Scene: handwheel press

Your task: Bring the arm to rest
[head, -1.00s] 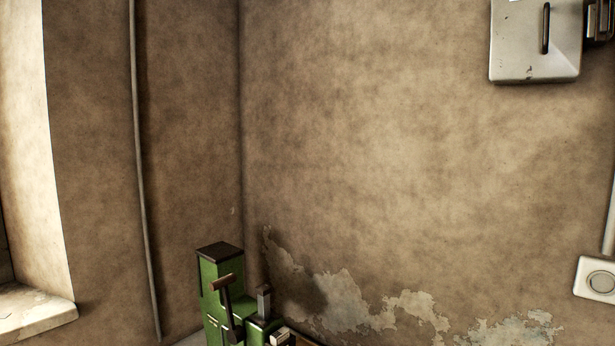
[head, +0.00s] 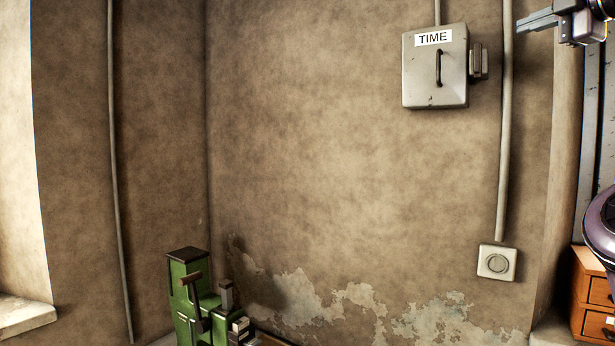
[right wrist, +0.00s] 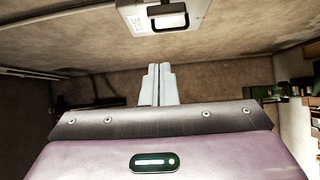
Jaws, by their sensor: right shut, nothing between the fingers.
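My right gripper (head: 524,23) is at the top right of the head view, high in front of the wall and to the right of the grey TIME box (head: 434,85). Its fingers are together with nothing between them. In the right wrist view the shut fingers (right wrist: 157,72) point up the picture, below a pale box with a dark handle (right wrist: 165,18). They show apart from that box there. My left gripper is not in view.
A green machine with a handle (head: 188,300) stands low in the corner. A conduit (head: 505,130) runs down to a pale round-faced switch (head: 497,262). A wooden drawer unit (head: 592,290) is at the lower right. The wall between is bare.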

